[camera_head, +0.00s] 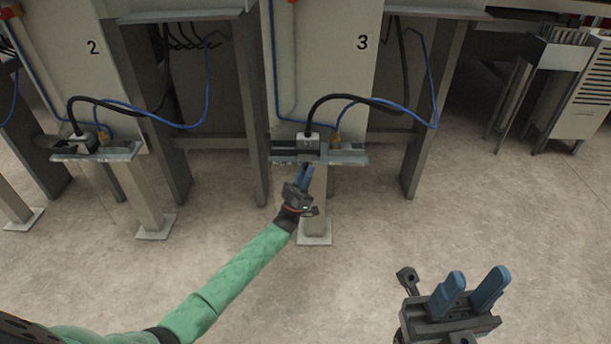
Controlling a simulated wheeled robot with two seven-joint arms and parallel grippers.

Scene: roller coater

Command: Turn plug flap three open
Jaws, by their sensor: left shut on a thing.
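The plug (308,142) of station three is a grey block with a black cable, on a metal shelf (351,159) below the panel marked 3 (341,60). My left gripper (305,173) reaches up to the front of this plug from below. Its blue fingers are shut at the plug's lower front edge. The flap itself is too small and too covered by the fingers to make out, so I cannot tell its angle. My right gripper (468,289) is open and empty at the lower right, well away from the plug.
A second plug (80,143) sits on a like shelf below the panel marked 2 (93,84). Blue and black cables loop around both plugs. Posts and legs stand under the shelves. A metal cabinet (585,95) stands at the far right. The floor (380,235) in front is clear.

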